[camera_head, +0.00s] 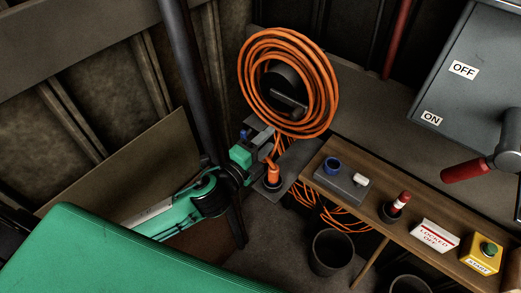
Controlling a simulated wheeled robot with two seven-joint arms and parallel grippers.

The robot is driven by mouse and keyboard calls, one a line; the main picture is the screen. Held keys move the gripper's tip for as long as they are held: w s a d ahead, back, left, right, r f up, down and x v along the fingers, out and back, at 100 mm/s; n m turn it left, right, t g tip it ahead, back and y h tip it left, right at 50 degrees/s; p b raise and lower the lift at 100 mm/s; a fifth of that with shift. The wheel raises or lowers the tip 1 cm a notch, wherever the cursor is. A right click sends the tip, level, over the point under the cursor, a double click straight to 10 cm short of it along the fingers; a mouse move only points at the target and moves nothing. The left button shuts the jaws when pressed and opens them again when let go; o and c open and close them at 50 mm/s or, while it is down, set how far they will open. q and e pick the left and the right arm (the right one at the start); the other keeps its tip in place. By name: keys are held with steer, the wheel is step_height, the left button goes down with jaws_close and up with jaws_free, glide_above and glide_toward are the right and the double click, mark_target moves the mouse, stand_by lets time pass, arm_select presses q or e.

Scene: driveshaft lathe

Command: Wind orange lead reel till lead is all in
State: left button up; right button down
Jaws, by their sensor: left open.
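The orange lead reel (287,82) hangs at the back centre, with several coils of orange lead wound round its dark hub. A dark crank handle (289,103) shows at the hub's lower front. Loose orange lead (325,212) hangs below the reel in a tangle behind and under the shelf. An orange plug (273,174) stands upright on a dark plate below the reel. My left gripper (261,137), on its green arm, is open just below and left of the reel, apart from the crank. My right gripper is out of view.
A wooden shelf (400,222) at right holds a grey box with a blue ring (340,183), a red-topped item (397,205), a "locked off" sign (434,238) and a yellow start button box (482,254). A grey switch box (465,85) has a red-handled lever (465,171). Bins (331,251) stand below.

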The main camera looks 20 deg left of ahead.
arm_select(q)
steer(key=shift+v, duration=1)
